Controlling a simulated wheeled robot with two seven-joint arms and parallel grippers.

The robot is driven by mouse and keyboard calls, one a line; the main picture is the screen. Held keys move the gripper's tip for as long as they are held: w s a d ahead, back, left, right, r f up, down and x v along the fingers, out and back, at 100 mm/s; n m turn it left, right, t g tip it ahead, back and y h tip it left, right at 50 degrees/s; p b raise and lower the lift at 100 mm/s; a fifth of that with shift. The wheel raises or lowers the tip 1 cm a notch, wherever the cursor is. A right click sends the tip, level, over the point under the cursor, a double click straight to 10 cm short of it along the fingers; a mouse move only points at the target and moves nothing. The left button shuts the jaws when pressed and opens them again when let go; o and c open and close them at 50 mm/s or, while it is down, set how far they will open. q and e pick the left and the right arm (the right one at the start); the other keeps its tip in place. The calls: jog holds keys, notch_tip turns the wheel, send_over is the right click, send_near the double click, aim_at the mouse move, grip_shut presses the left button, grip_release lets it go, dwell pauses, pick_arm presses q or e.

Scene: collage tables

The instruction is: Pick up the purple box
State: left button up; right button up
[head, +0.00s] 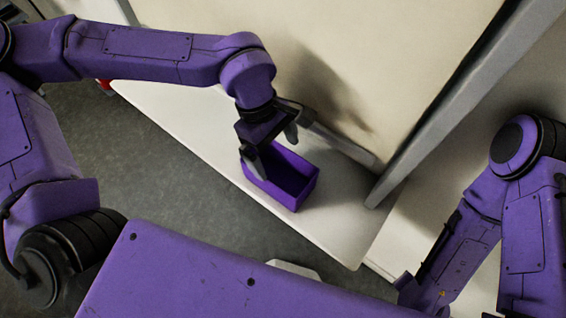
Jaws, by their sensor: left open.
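The purple box (305,191) is open-topped and sits on the white table (215,150), near its right end. Its dark inside is partly visible. My left gripper (274,158) is open above the box's far left part. One grey finger overlaps the box's left wall in the picture, and the other is near its back edge. I cannot tell whether either finger touches the box. My right arm hangs at the right, and its gripper is not visible.
A cream panel (390,60) rises behind the table. A grey post (445,110) slants down to the right of the box. A grey bar (345,145) lies behind the box. A small red thing (105,85) shows at the table's far left. Grey floor (120,165) lies in front.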

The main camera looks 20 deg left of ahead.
aim_at(286, 185)
pick_arm(q)
jog(key=shift+s+d+f, duration=0.1)
jog(key=shift+s+f, duration=0.75)
jog(key=shift+f, duration=0.25)
jog(key=f, duration=0.1)
jog(key=d+f, duration=0.1)
jog(key=f, duration=0.3)
jog(key=shift+w+d, duration=0.2)
jog(key=shift+w, duration=0.2)
jog(key=shift+s, duration=0.2)
jog(key=c, duration=0.7)
jog(key=shift+r, duration=0.1)
